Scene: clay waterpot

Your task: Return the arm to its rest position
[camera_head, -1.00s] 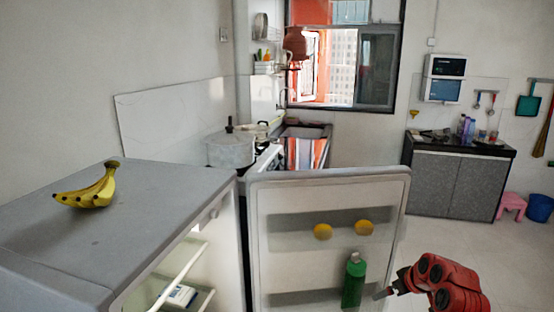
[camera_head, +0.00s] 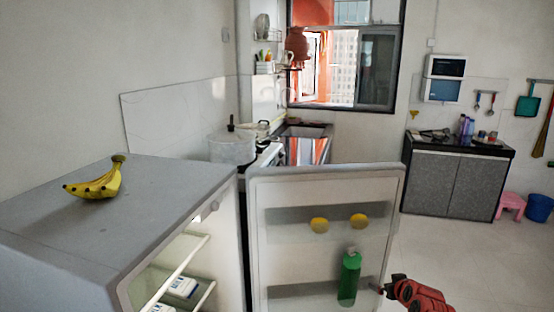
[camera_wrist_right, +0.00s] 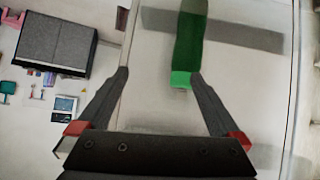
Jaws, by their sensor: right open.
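My right gripper (camera_head: 376,288) shows at the lower right of the head view, beside the open fridge door. In the right wrist view its two fingers (camera_wrist_right: 160,78) are spread apart with nothing held between them. A green bottle (camera_head: 349,278) stands in the lower door shelf, just left of the gripper. In the right wrist view the bottle (camera_wrist_right: 188,45) lies beyond the fingertips, its bright green end near the right finger. I cannot tell whether they touch. My left gripper is not in view.
The open fridge door (camera_head: 290,190) stands left of my right arm. Two yellow round items (camera_head: 319,225) sit in its upper shelf. Bananas (camera_head: 97,182) lie on the fridge top (camera_head: 150,200). A dark cabinet (camera_head: 455,180) stands at the back right. The floor (camera_head: 480,245) before it is clear.

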